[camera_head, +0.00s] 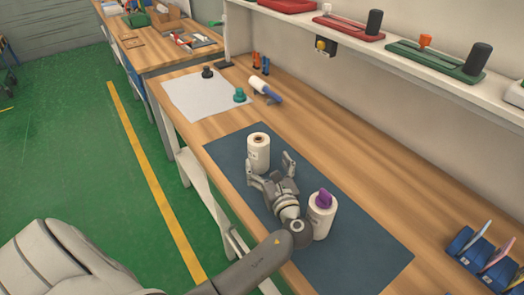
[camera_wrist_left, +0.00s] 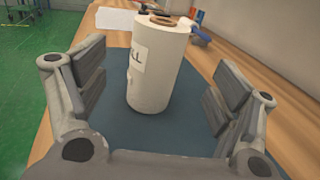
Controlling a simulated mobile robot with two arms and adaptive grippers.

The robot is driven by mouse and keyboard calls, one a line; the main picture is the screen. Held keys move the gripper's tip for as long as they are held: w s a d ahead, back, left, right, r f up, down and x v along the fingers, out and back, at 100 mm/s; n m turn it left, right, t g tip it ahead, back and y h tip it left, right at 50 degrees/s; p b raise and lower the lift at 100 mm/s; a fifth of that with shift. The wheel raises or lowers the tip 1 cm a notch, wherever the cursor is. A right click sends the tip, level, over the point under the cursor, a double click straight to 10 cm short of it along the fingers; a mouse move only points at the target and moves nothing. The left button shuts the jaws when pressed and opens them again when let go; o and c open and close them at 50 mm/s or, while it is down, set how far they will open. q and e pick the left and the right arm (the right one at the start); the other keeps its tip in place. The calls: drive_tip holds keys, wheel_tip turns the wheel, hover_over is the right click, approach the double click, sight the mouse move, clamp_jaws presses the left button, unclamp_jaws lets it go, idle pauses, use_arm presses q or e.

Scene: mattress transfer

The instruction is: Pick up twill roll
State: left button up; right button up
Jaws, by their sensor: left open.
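A white roll (camera_head: 258,153) with a brown core stands upright on the dark blue mat (camera_head: 365,258). In the left wrist view the roll (camera_wrist_left: 157,65) carries a label whose visible letters end in "LL"; the rest is hard to read. My left gripper (camera_head: 271,171) is open beside it, at mat level. In the left wrist view its two fingers (camera_wrist_left: 158,88) stand apart on either side of the roll, with a gap to each finger. My right gripper does not show.
A second white roll (camera_head: 321,216) with a purple thing on top stands close to my left wrist. A white sheet (camera_head: 205,97), a green knob (camera_head: 239,95) and a blue-handled roller (camera_head: 265,89) lie farther back. A shelf (camera_head: 350,40) runs along the wall.

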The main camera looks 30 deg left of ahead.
sight(262, 153)
use_arm(q)
drive_tip(key=shift+w+a+r, duration=0.1)
drive_tip(key=shift+w+a, duration=0.15)
drive_tip(key=shift+a, duration=0.3)
drive_tip(key=shift+w+a+r, duration=0.1)
drive_tip(key=shift+w+a, duration=0.15)
drive_tip(key=shift+a, duration=0.25)
drive_tip(key=shift+w+a+f, duration=0.1)
drive_tip(key=shift+w+a, duration=0.15)
drive_tip(key=p+x, duration=0.1)
drive_tip(key=x, duration=0.3)
drive_tip(key=shift+w+a+p, duration=0.1)
drive_tip(key=shift+w+p, duration=0.2)
drive_tip(key=shift+p, duration=0.05)
drive_tip(key=shift+w+a+f, duration=0.2)
drive_tip(key=shift+w+a, duration=0.05)
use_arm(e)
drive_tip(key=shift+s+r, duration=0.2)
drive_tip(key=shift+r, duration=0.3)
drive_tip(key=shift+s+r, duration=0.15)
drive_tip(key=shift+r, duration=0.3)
use_arm(q)
drive_tip(key=shift+c, duration=1.2)
drive_tip(key=c, duration=1)
drive_tip(key=shift+r, duration=0.1)
drive_tip(key=shift+c, duration=0.5)
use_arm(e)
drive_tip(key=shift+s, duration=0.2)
